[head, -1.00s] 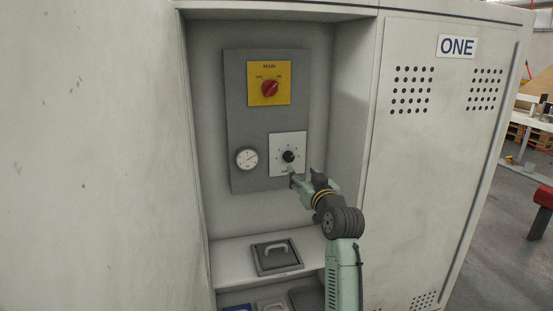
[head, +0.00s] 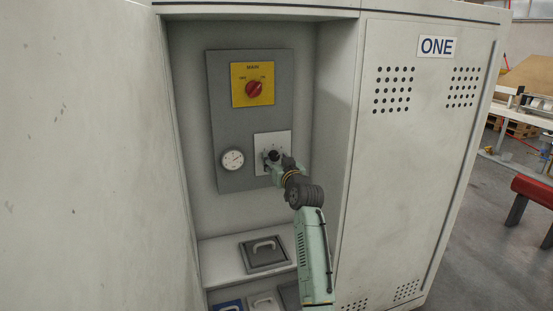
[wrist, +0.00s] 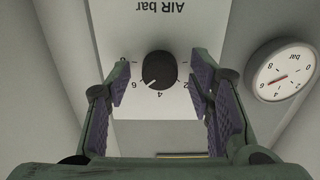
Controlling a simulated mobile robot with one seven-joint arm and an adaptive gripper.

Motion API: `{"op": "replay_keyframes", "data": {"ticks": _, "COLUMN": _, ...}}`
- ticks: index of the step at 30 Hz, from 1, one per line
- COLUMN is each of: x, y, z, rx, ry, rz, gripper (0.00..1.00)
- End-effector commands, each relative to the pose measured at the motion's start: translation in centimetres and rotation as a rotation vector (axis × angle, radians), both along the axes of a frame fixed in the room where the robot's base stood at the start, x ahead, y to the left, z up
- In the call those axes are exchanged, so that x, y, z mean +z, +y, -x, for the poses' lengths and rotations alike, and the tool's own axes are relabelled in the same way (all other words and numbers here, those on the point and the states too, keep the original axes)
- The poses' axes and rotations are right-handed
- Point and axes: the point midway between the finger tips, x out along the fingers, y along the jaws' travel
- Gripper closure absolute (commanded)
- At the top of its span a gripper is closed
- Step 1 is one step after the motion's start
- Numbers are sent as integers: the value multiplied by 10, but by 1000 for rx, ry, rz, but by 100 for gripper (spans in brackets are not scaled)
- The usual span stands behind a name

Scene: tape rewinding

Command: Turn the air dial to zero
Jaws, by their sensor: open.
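The air dial is a black round knob (wrist: 158,69) on a white plate (wrist: 130,25) lettered "AIR bar", upside down in the wrist view. A white mark on the knob points to the lower left, towards the 6. In the head view the knob (head: 274,155) is partly behind my gripper (head: 273,162). In the wrist view my gripper (wrist: 159,78) is open, with one purple-padded finger on each side of the knob and a gap to it on both sides. The fingers hide some of the scale.
A round bar gauge (head: 232,160) with a red needle in the wrist view (wrist: 283,70) is beside the plate. A yellow MAIN plate with a red switch (head: 254,89) is above. A shelf (head: 215,262) with a handled lid (head: 265,251) is below. Cabinet walls flank the recess.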

Motion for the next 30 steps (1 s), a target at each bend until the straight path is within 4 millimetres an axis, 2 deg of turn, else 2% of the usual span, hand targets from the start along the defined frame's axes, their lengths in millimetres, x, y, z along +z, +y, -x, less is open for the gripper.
{"op": "replay_keyframes", "data": {"ticks": 7, "x": 0, "y": 0, "z": 0, "rx": 0, "ry": 0, "rz": 0, "gripper": 52}}
{"op": "replay_keyframes", "data": {"ticks": 27, "x": 0, "y": 1, "z": 0, "rx": 0, "ry": 1, "rz": 0, "gripper": 97}}
{"op": "replay_keyframes", "data": {"ticks": 30, "x": -1, "y": 1, "z": 0, "rx": 1, "ry": 1, "rz": 1, "gripper": 100}}
